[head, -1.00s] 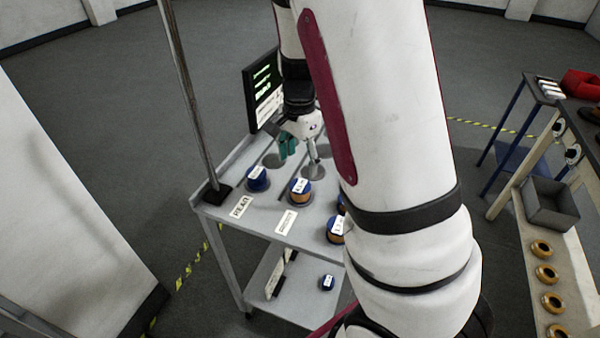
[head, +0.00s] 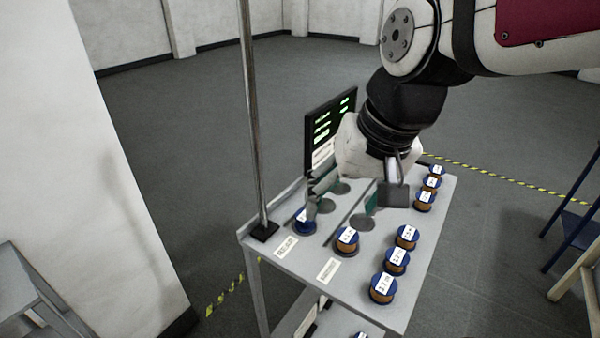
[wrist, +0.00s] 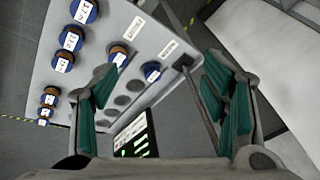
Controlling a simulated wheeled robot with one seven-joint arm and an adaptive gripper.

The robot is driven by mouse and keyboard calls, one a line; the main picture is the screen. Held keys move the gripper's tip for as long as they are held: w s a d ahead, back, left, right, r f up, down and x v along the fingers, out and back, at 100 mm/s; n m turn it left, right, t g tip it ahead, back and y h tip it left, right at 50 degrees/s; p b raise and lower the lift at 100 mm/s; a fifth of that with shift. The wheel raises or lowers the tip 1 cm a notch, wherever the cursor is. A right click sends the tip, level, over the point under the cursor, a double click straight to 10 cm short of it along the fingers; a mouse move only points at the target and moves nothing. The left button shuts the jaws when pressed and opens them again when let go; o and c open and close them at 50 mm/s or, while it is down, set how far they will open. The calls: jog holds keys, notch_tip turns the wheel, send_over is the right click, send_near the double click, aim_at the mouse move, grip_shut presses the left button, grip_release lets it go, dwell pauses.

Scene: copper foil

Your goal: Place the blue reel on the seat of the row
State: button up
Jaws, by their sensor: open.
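Several reels with blue flanges, copper-coloured windings and white labels stand on the grey cart top; which one the task means is not clear. One mostly blue reel (head: 305,222) stands alone in the left row, near the pole; it also shows in the wrist view (wrist: 152,71). Another reel (head: 347,240) stands at the front of the middle row, also in the wrist view (wrist: 118,56). Dark round seats (head: 326,206) lie bare behind them. My gripper (head: 342,203) is open and empty above these rows, its green-padded fingers apart; it frames the wrist view (wrist: 160,80).
More reels (head: 397,260) line the right side of the cart top (head: 300,262). A screen (head: 330,128) stands at the back edge and a metal pole (head: 252,120) at the left corner. A white wall panel (head: 85,150) is at left. Open floor lies behind.

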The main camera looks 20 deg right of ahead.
jog(key=s+n, duration=0.1)
jog(key=s, duration=0.1)
jog(key=s+r+n+t, duration=0.1)
jog(key=s+a+n+h, duration=0.1)
jog(key=s, duration=0.1)
jog(key=shift+s+r+n+t, duration=0.2)
jog(key=shift+s+n+t, duration=0.1)
jog(key=shift+n, duration=0.1)
